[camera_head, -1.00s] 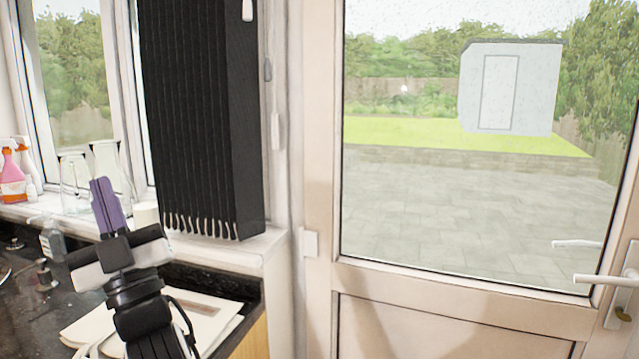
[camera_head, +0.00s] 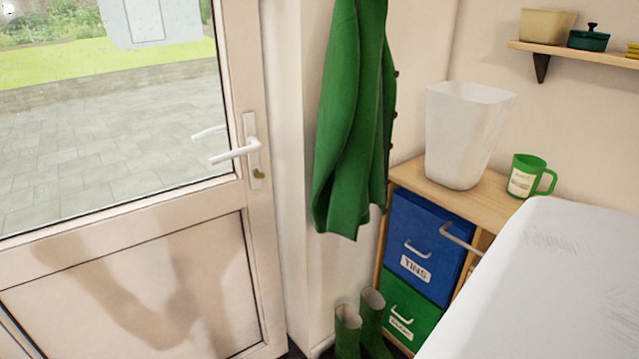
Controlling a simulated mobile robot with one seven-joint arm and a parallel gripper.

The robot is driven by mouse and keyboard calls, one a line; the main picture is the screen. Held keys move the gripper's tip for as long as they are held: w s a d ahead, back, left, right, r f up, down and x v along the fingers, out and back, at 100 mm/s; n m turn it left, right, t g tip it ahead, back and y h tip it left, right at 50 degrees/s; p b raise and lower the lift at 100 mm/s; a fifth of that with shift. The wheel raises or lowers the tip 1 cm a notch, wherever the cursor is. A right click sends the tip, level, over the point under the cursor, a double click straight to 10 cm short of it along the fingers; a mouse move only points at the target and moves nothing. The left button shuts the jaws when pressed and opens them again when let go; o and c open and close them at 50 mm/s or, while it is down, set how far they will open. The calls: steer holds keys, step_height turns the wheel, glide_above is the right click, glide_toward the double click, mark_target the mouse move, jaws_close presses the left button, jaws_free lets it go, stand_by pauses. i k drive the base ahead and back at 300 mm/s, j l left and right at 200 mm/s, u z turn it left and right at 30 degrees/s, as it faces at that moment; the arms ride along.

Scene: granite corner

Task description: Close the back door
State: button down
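The back door (camera_head: 130,215) fills the left of the head view. It is white, with a large glass pane above and a solid lower panel with soft shadows on it. Its white lever handle (camera_head: 234,152) sits near the right edge, with a brass-coloured lock below it. The door's right edge is close to the white frame (camera_head: 288,150). I cannot tell whether it is fully shut or slightly ajar. My gripper is not in view now.
A green coat (camera_head: 355,120) hangs right of the door, above green boots (camera_head: 360,325). A wooden shelf unit (camera_head: 405,175) holds blue and green boxes, a white bin (camera_head: 465,135) and a green mug (camera_head: 530,177). A white surface (camera_head: 550,280) fills the lower right.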

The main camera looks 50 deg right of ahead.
mark_target(190, 270)
steer(key=i+z, duration=0.15)
steer(key=z, duration=0.35)
steer(key=i+j+z, duration=0.15)
steer(key=z, duration=0.3)
steer(key=i+j, duration=0.5)
steer(key=i, duration=0.15)
